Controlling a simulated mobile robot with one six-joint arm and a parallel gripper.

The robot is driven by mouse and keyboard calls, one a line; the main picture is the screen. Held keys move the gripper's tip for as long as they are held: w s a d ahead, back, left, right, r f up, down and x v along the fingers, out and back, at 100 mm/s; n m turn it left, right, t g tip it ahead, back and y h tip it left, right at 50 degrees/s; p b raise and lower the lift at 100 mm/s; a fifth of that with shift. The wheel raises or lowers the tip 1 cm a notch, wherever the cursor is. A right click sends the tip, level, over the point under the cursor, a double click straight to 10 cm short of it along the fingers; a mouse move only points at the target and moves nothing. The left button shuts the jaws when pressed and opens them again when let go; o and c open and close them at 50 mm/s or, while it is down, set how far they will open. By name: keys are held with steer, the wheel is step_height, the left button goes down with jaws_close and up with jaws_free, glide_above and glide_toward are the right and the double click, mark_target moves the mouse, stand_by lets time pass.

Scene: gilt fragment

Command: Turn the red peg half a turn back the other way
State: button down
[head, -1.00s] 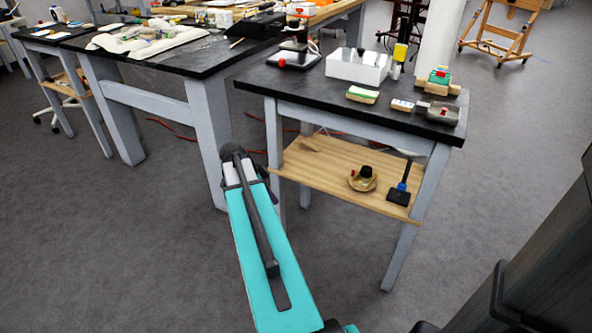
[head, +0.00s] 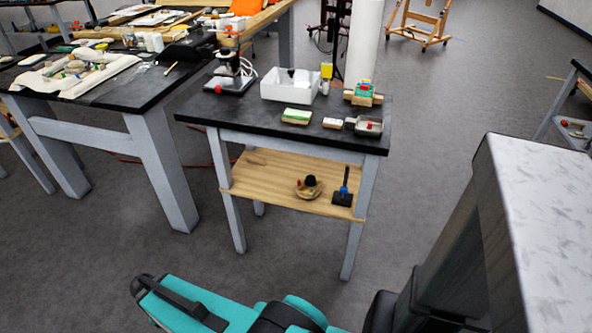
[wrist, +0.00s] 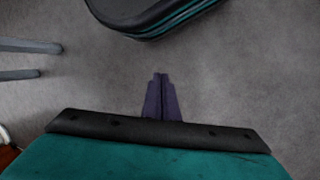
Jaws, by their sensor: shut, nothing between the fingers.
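Several small red parts show on the black-topped side table (head: 240,118) in the head view. One is a red knob (head: 218,89) at the front of a dark-based stand at the left. Another is a red piece (head: 369,126) in a grey dish at the right front. A red bit also shows on a green block on a wooden base (head: 363,94). I cannot tell which is the red peg. My gripper (wrist: 161,80) shows in the wrist view, its dark purple fingers together with nothing between them. It hangs over grey floor, away from the table.
The side table also holds a white box (head: 288,90) and a green-topped sponge-like block (head: 296,117). Its wooden shelf (head: 265,178) carries a bowl (head: 309,188) and a blue-handled tool (head: 344,190). A larger cluttered table (head: 105,88) stands left. Grey floor is open in front.

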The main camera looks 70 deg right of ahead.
steer(key=s+a+n+g+p, duration=0.1)
steer(key=s+a+n+p, duration=0.4)
steer(key=s+a, duration=0.7)
steer(key=n, duration=0.2)
steer(key=shift+f+n+g+y, duration=0.3)
steer(key=shift+f+y, duration=0.05)
steer(key=shift+y, duration=0.05)
steer(key=shift+s, duration=0.1)
